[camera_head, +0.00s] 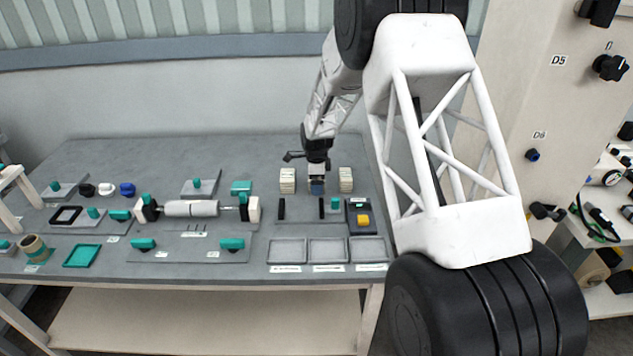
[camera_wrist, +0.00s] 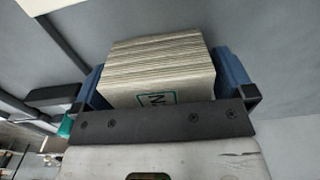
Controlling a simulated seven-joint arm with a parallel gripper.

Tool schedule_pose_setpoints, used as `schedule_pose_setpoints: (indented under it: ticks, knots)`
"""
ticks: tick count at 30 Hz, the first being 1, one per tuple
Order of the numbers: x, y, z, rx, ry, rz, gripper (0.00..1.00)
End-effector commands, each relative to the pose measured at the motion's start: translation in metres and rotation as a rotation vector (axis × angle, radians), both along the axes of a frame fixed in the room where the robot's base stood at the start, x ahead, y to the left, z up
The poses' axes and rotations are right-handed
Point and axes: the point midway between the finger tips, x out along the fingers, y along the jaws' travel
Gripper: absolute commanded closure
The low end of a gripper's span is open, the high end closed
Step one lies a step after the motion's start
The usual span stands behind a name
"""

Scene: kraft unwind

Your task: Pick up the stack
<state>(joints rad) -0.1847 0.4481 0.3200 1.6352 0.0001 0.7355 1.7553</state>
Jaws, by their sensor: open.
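In the wrist view a thick stack (camera_wrist: 160,65) of cream sheets or cards, with a teal-outlined mark on its near face, sits between the two blue fingers of my gripper (camera_wrist: 161,80). The fingers stand on its left and right sides; my gripper is open. Whether either finger touches the stack I cannot tell. In the head view my gripper (camera_head: 317,186) is low over the grey table, between a left cream stack (camera_head: 287,180) and a right cream stack (camera_head: 346,179). It mostly hides the middle stack there.
Three shallow grey trays (camera_head: 288,263) lie along the table's front edge. A dark box with a yellow button (camera_head: 362,220) stands at right. A white roller (camera_head: 190,208) and teal-handled fixtures (camera_head: 143,243) fill the left. The table's back (camera_head: 230,150) is clear.

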Motion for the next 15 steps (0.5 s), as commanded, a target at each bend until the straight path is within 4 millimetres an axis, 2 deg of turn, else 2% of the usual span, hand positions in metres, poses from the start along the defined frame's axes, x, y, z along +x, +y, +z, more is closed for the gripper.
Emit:
schedule_pose_setpoints:
  ticks: [9,15]
  knots:
    - [-0.0001,0.0000,0.0000,0.000,0.000,0.000,0.00]
    - [0.0000,0.0000,0.0001,0.000,0.000,0.000,0.31]
